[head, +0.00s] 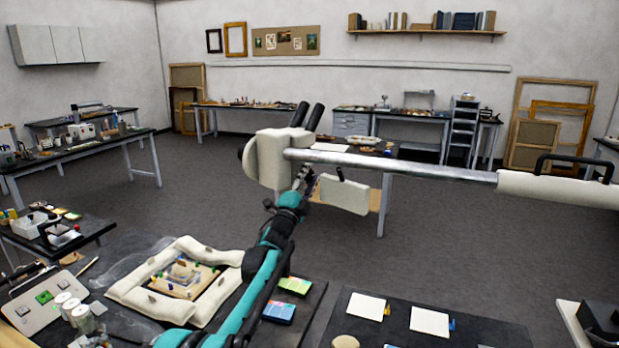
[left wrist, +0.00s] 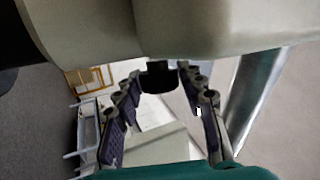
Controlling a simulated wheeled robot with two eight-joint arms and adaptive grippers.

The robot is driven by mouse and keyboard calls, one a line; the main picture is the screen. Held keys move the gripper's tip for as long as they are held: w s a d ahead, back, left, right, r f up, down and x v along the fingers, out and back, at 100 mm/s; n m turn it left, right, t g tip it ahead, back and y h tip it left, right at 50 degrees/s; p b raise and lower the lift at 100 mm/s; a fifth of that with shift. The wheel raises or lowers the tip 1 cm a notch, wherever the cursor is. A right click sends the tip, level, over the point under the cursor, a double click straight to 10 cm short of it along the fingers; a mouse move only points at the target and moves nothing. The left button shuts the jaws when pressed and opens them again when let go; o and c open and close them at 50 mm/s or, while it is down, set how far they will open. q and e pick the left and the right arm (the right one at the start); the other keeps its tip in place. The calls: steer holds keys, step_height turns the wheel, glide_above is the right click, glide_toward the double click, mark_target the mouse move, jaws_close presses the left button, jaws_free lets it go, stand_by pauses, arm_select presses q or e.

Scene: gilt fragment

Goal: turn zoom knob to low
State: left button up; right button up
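The off-white microscope head (head: 272,162) hangs on a long metal boom over the work table, its dark eyepieces pointing up. In the left wrist view its pale underside fills the top, and a black zoom knob (left wrist: 158,77) sticks out from it. My left gripper (head: 303,182) is raised close to the head's side. In the left wrist view my left gripper (left wrist: 160,80) has its fingers apart, one on each side of the knob. I cannot tell whether the tips touch it. Its setting marks are not visible. The knob is hidden in the head view. My right gripper is not in view.
A metal boom (head: 400,165) runs right from the head. Below lie a padded frame (head: 130,297) around a gilt piece, jars (head: 82,318) at the left, and colored packs (head: 280,311). A pale panel (head: 340,194) hangs right of my gripper. Open floor lies beyond.

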arm_select(q)
steer(key=c, duration=0.5)
steer(key=shift+c, duration=0.2)
